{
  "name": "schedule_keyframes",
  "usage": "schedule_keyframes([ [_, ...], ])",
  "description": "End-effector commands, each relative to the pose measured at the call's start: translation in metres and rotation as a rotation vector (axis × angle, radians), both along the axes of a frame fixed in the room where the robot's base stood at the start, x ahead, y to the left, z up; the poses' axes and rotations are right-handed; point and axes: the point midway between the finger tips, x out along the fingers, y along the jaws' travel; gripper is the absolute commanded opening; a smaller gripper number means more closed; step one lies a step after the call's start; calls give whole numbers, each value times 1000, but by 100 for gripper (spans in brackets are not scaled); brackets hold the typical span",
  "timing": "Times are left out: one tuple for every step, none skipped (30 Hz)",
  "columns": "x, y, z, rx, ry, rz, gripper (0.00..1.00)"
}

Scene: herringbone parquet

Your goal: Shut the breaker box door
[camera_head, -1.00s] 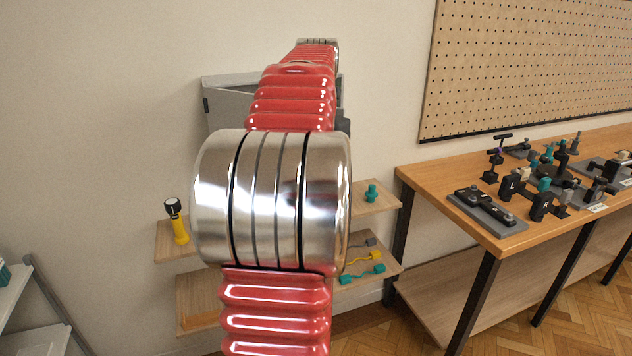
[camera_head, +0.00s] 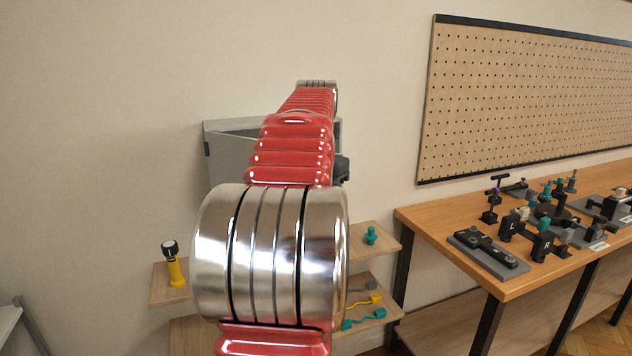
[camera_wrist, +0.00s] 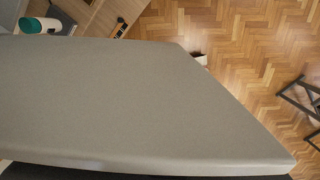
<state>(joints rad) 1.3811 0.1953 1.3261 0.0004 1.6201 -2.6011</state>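The grey breaker box (camera_head: 228,152) is on the wall in the head view, largely hidden behind my red arm. Its top shows an angled edge, as if the door stands partly open, but the arm hides how far. In the wrist view a broad flat grey panel (camera_wrist: 130,100), apparently part of the box or its door, fills much of the picture very close to the camera. My gripper's fingers show in neither view. A dark part shows beside the arm at the box's right; I cannot tell what it is.
A workbench (camera_head: 428,224) with several fixtures stands at the right under a pegboard (camera_head: 530,105).

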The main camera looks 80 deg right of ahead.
Motion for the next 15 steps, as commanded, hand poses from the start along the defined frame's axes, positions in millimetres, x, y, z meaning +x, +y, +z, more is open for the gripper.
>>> schedule_keyframes([
  [0,-1,6,-4,-1,0,29],
  [0,-1,10,-2,0,0,29],
  [0,-1,16,-4,-1,0,29],
  [0,-1,19,-4,-1,-1,29],
  [0,-1,23,-4,-1,-1,29],
  [0,-1,29,-4,-1,-1,29],
  [0,-1,33,-4,-1,-1,29],
  [0,-1,36,-2,0,-1,29],
  [0,-1,42,-4,-1,-1,29],
  [0,-1,45,-2,0,-1,29],
  [0,-1,49,-2,0,-1,29],
  [0,-1,54,-3,-1,-1,29],
  [0,-1,58,-3,-1,-1,29],
  [0,-1,61,-4,-1,-1,29],
  [0,-1,66,-4,-1,-1,29],
])
